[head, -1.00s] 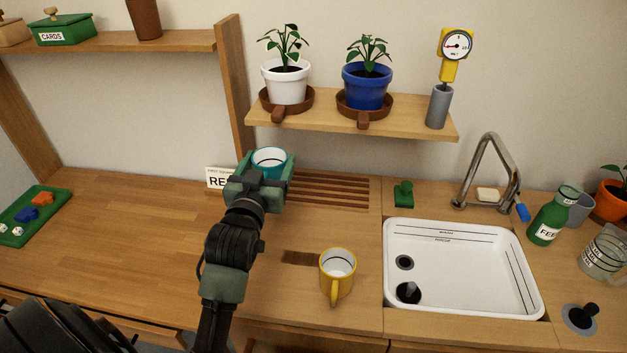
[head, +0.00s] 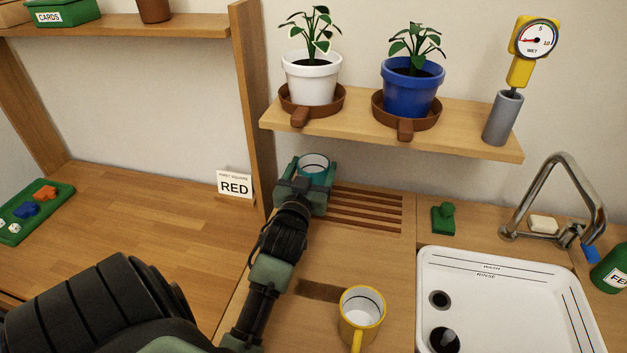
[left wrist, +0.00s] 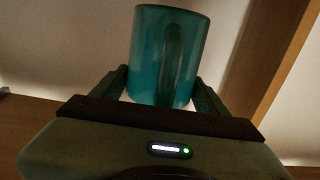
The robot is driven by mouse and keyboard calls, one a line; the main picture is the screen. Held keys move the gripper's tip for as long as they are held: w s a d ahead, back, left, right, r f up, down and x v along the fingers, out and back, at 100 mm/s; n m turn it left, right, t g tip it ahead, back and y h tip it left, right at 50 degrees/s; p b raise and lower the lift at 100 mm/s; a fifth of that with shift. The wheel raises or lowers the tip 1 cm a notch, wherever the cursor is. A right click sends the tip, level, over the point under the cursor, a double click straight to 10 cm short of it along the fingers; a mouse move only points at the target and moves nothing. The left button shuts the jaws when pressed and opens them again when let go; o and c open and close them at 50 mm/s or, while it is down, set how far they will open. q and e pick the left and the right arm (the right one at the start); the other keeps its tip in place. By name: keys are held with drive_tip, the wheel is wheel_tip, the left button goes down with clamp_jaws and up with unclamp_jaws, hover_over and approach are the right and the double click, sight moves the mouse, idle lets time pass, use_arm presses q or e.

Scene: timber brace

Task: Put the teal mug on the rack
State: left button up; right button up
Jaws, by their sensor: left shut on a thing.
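The teal mug (head: 314,160) is upright in my left gripper (head: 307,180), at the left end of the slatted rack (head: 365,210). The gripper hides most of the mug in the head view. In the left wrist view the mug (left wrist: 165,50) stands between the two fingers (left wrist: 163,95), its handle facing the camera. My left gripper is shut on it. Whether the mug's base touches the rack is hidden. My right gripper is not in view.
A shelf (head: 465,125) with a white pot (head: 311,80) and a blue pot (head: 410,90) overhangs behind the rack. A wooden post (head: 252,110) and a RED card (head: 235,185) stand left. A yellow mug (head: 361,315) is in front; the sink (head: 500,300) is right.

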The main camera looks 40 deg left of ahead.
sight(312, 179)
use_arm(q)
wheel_tip(312, 179, down, 3)
drive_tip(key=shift+r, duration=0.15)
drive_tip(key=shift+f, duration=0.3)
drive_tip(key=o, duration=1.7)
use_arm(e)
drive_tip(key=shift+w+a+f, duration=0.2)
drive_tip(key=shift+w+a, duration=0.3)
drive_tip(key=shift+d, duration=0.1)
